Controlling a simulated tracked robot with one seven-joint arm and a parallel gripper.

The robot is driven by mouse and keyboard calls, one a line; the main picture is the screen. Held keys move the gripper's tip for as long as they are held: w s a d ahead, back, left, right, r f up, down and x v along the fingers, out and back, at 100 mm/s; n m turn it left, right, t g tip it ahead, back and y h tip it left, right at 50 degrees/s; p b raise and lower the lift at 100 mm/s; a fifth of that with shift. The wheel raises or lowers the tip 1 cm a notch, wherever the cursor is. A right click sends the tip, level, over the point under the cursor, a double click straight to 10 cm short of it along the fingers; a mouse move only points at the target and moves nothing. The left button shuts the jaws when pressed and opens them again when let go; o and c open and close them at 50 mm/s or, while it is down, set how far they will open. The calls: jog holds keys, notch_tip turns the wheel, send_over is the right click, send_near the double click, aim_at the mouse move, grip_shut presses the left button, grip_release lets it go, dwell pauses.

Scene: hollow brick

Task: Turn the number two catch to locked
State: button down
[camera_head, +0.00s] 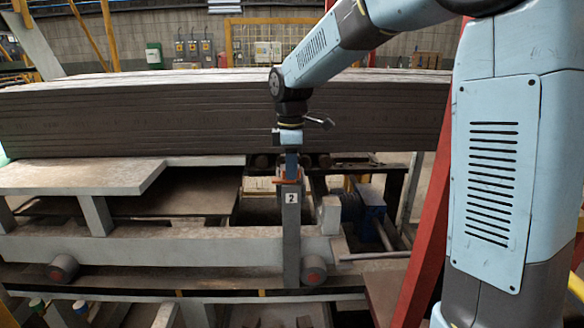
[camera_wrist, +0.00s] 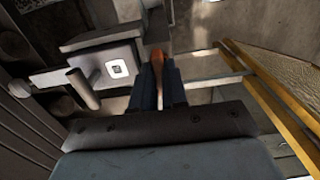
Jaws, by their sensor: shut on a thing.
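The number two catch shows as an orange handle (camera_wrist: 157,62) in the wrist view. In the head view its orange part (camera_head: 284,181) sits at the top of a grey upright post (camera_head: 291,240). A white plate marked 2 (camera_head: 291,198) is on the post just below, and it also shows left of the handle in the wrist view (camera_wrist: 119,68). My gripper (camera_head: 290,174) points down from above. Its blue fingers (camera_wrist: 158,88) are closed on the handle, one on each side. The fingers hide part of the handle, and I cannot tell which setting it is at.
A long stack of dark grey boards (camera_head: 130,115) lies just behind my gripper. A pale grey platform (camera_head: 80,177) is at the left. A slanted red beam (camera_head: 425,245) stands at the right. A yellow rail (camera_wrist: 265,95) runs at the right of the wrist view.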

jog(key=shift+m, duration=0.3)
jog(key=m, duration=0.8)
jog(key=shift+m, duration=0.4)
jog(key=m, duration=0.4)
jog(key=shift+w, duration=0.1)
jog(key=shift+r+m, duration=0.1)
jog(key=shift+m, duration=2.1)
jog(key=c, duration=1.2)
grip_release()
jog(key=shift+o, duration=0.2)
